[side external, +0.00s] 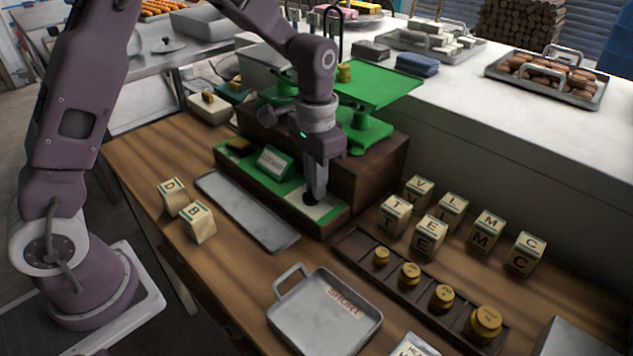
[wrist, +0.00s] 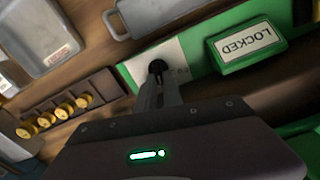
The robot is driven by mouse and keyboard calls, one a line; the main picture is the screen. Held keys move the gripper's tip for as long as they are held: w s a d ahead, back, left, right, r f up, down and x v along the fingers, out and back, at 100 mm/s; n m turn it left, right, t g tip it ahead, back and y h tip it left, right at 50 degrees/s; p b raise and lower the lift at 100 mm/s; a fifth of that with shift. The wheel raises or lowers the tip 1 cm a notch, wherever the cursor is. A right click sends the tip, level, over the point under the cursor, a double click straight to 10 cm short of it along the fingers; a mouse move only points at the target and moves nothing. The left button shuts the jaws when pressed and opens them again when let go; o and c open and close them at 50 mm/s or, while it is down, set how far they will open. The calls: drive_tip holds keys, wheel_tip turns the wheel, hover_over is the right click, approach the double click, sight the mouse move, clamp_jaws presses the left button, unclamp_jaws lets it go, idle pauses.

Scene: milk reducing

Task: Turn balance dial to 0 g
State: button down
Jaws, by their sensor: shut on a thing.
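The green balance (side external: 375,85) stands on a dark wooden base (side external: 365,170). On its front ledge are a small LOCKED sign (side external: 273,161) and a pale plate (side external: 325,207) with a dark round dial (side external: 311,198). My gripper (side external: 314,192) points straight down at this dial and is shut on it. In the wrist view the fingers (wrist: 158,80) meet at the dark dial (wrist: 158,67) on the pale plate, beside the LOCKED sign (wrist: 248,42). The fingers hide most of the dial, and its reading cannot be made out. A small brass weight (side external: 344,72) sits by the balance's green pan.
An empty grey tray (side external: 246,208) lies left of the dial. Lettered blocks (side external: 429,236) and a rack of brass weights (side external: 410,274) stand to the right. A square pan marked SHORT (side external: 310,315) is at the front. Two more blocks (side external: 197,222) stand at the left.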

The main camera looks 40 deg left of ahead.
drive_tip(key=n, duration=0.3)
drive_tip(key=shift+a+n, duration=0.15)
drive_tip(key=shift+n, duration=0.15)
drive_tip(key=n, duration=0.3)
drive_tip(key=shift+a+r+n, duration=0.1)
drive_tip(key=shift+a+n, duration=0.05)
drive_tip(key=shift+n, duration=0.15)
drive_tip(key=n, duration=0.3)
drive_tip(key=shift+s+a+n, duration=0.1)
drive_tip(key=shift+a+n, duration=0.05)
drive_tip(key=shift+n, duration=0.15)
drive_tip(key=shift+s+a+n, duration=0.1)
drive_tip(key=shift+n, duration=1.8)
drive_tip(key=c, duration=1.5)
unclamp_jaws()
